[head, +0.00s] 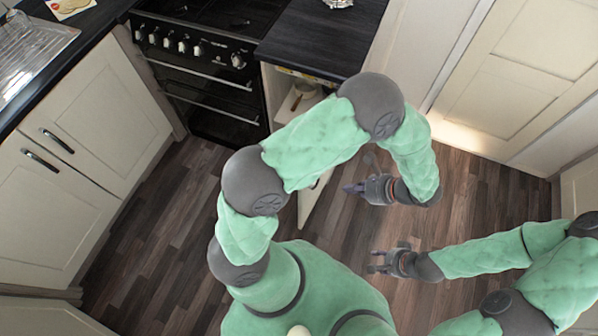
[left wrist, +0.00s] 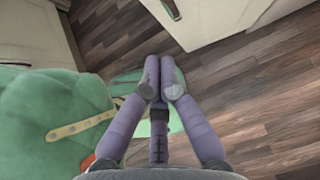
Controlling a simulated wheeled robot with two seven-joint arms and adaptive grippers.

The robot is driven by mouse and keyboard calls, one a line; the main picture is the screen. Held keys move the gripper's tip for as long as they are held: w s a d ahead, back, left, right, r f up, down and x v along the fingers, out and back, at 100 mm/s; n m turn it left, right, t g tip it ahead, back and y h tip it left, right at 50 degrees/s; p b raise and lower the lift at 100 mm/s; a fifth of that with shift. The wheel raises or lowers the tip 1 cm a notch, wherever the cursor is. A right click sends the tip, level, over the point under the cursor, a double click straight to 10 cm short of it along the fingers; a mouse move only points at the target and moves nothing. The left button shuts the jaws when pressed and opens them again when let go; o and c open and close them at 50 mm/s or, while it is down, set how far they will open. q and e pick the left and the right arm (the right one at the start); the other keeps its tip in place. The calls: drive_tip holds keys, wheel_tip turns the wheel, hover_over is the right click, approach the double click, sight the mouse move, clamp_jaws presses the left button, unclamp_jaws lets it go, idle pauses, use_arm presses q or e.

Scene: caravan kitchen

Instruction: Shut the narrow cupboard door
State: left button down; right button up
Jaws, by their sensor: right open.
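The narrow cupboard beside the oven stands open, and pots show inside it. Its cream door (head: 308,206) swings out over the floor, and my left arm covers much of it. My left gripper (head: 350,188) is to the right of the door, low over the floor, with its fingers together and nothing between them. In the left wrist view the closed fingers (left wrist: 162,78) point towards a cream panel with a dark handle (left wrist: 215,18), which looks like this door; a gap of floor shows between them. My right gripper (head: 374,262) is open and empty, nearer to me.
Cream cupboards (head: 85,150) line the left side. A large cream door (head: 520,75) stands at the right. The wooden floor (head: 165,225) is clear.

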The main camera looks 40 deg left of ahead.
use_arm(q)
drive_tip(key=s+a+f+b, duration=0.1)
drive_tip(key=a+f+b, duration=0.1)
drive_tip(key=a, duration=0.3)
drive_tip(key=a+f+b, duration=0.2)
drive_tip(key=a+f, duration=0.3)
drive_tip(key=a, duration=0.1)
drive_tip(key=shift+s+a, duration=0.3)
drive_tip(key=shift+s, duration=0.05)
use_arm(e)
drive_tip(key=shift+d+x, duration=0.2)
drive_tip(key=shift+x, duration=0.85)
drive_tip(key=shift+d+x, duration=0.25)
drive_tip(key=shift+x, duration=0.8)
drive_tip(key=shift+f, duration=0.2)
